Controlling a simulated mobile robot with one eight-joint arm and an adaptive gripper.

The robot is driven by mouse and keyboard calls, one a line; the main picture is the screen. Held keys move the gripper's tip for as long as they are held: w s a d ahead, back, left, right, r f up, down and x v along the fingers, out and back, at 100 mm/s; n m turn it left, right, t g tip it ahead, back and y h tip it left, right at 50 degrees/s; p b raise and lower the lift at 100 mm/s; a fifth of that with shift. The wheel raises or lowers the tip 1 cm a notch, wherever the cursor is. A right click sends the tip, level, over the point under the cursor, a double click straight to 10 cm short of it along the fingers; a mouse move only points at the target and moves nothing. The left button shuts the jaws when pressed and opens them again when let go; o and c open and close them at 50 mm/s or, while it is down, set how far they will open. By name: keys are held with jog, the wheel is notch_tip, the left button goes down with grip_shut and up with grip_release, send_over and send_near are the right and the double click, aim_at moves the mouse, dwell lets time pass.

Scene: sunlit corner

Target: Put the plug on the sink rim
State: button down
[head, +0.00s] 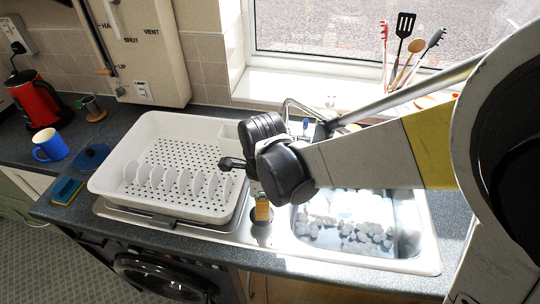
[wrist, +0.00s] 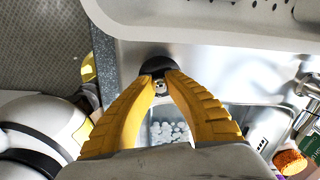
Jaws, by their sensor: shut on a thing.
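The plug (wrist: 156,64) shows in the wrist view as a small black round thing with a metal fitting. My gripper (wrist: 160,80) has its two yellow ribbed fingers closed together on it. In the head view my gripper (head: 262,212) points down beside the basin, between the rack and the foamy water; the plug is too small there to make out surely. The sink rim (head: 285,250) is bright steel around the basin (head: 350,225). In the wrist view the plug is over pale steel; I cannot tell whether it touches it.
A white dish rack (head: 200,135) stands on the drainer to the left. A sponge (head: 67,190), a blue mug (head: 50,146) and a red kettle (head: 38,102) are at the far left. A utensil holder with several utensils (head: 403,45) stands at the back right by the window.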

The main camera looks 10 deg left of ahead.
jog(key=shift+f+b, duration=0.5)
jog(key=shift+f, duration=1.1)
jog(key=shift+f, duration=0.1)
jog(key=c, duration=1.5)
grip_release()
jog(key=shift+f, duration=0.1)
jog(key=r+p, duration=0.1)
jog(key=r, duration=0.3)
jog(key=r+p, duration=0.1)
jog(key=r, duration=0.3)
jog(key=r+p, duration=0.2)
jog(key=r, duration=0.2)
jog(key=shift+d+r, duration=0.25)
jog(key=shift+r, duration=0.05)
jog(key=s+d+r+n+t, duration=0.2)
jog(key=d+n, duration=0.6)
jog(key=d, duration=0.4)
jog(key=s+d+r+n+t, duration=0.2)
jog(key=d+r+n+t, duration=0.3)
jog(key=d, duration=0.8)
jog(key=r+n, duration=0.1)
jog(key=n, duration=0.2)
